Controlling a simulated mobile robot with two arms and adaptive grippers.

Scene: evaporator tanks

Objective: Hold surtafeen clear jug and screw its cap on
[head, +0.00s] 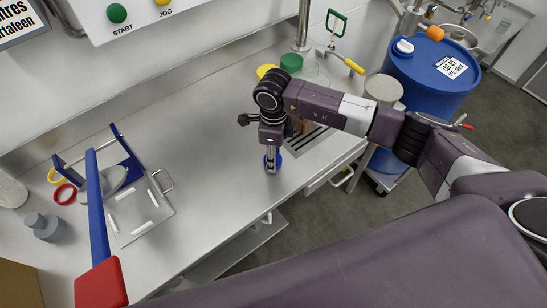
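My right arm comes in from the right, and its gripper (271,163) points down at the steel counter. I cannot tell whether the fingers are open or shut. I cannot make out the surtafeen clear jug with certainty. A brownish shape (302,126) is partly hidden behind the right wrist. My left gripper is not in view.
A green lid (291,62) and a yellow lid (266,72) are at the back. A blue drum (430,78) stands right. At left are a blue-framed stand (97,205), a red ring (65,194) and a grey bottle (47,232). The middle counter is clear.

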